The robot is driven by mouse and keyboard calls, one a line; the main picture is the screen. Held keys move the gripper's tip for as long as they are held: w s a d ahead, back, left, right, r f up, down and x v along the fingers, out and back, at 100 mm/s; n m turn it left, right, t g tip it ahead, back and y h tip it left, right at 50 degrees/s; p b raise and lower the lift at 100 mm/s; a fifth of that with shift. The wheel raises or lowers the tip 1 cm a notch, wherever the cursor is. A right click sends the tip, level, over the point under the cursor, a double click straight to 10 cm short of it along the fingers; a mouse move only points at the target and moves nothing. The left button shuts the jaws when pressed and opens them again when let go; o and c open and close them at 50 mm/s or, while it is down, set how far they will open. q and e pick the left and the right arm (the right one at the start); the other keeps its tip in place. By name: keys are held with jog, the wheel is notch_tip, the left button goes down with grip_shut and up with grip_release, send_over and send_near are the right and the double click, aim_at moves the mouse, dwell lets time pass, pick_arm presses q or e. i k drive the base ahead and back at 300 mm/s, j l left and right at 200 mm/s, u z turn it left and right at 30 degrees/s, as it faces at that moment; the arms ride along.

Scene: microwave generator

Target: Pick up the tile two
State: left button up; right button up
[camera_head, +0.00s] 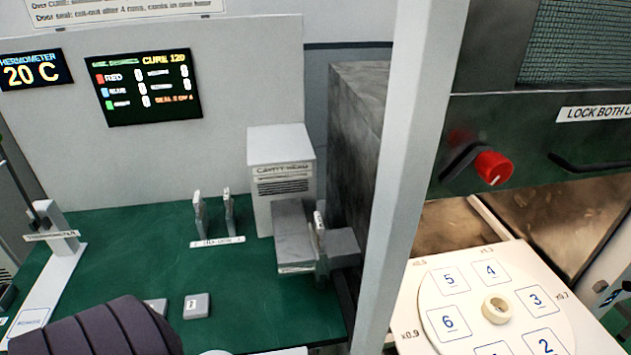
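A small grey tile (197,306) lies flat on the green bench top, with a white label whose mark may be a 3 but is too small to read surely. A second grey tile (157,307) lies just left of it. It is mostly hidden behind a dark ribbed part of my arm at the bottom left, and no number shows on it. I cannot tell which tile is tile two. Neither gripper's fingers show.
Grey upright holders (214,216) and a grey box with a vent (280,180) stand behind the tiles. A pale post (405,170) divides the bench from a round numbered plate (440,310) and a red knob (494,168). The green bench (130,235) is clear mid-left.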

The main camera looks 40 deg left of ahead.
aim_at(196, 306)
jog(key=u, duration=1.4)
